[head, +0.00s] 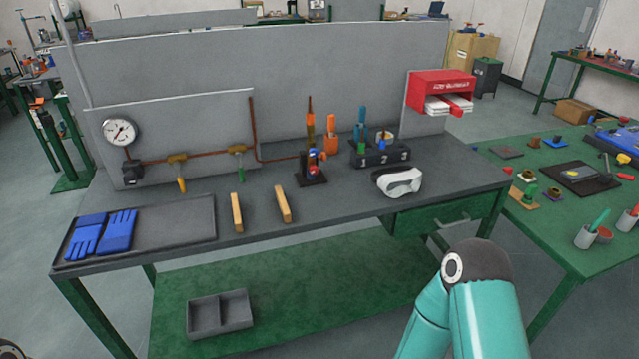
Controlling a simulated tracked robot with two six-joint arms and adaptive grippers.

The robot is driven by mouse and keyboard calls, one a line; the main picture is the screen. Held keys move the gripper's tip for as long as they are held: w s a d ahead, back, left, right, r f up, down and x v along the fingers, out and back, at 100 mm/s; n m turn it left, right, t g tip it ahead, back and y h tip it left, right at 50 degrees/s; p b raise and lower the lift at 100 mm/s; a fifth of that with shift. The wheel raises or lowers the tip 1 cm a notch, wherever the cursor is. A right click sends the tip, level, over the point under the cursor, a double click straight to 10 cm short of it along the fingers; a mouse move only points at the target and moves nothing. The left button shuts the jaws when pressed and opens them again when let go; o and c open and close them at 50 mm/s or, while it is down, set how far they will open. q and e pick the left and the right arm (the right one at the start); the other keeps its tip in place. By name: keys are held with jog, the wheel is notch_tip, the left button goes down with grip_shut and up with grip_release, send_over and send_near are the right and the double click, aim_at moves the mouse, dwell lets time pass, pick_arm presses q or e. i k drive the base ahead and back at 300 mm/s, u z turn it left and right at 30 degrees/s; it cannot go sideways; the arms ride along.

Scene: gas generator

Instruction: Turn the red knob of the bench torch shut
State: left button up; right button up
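The bench torch (312,170) stands upright on a dark base on the grey bench, right of the middle. Its body is red and blue, and a thin copper-brown and orange part rises above it. I cannot tell whether that part is a flame or a tube. A small red-orange spot (322,155) at its right side may be the red knob; it is too small to read its position. Neither gripper is in view. Only a teal link of my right arm shows at the bottom right, in front of the bench and apart from the torch.
A copper pipe (208,155) with a gauge (119,131), a yellow lever and a green lever runs to the torch. White goggles (399,182), a black numbered block (380,155), two wooden bars and blue gloves (102,233) lie on the bench (340,205). The bench's front right is clear.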

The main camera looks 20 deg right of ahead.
aim_at(314, 170)
jog(key=k, duration=1.05)
jog(key=u, duration=0.35)
jog(key=i, duration=0.65)
jog(key=u, duration=0.35)
jog(key=i, duration=1.35)
jog(key=z, duration=0.8)
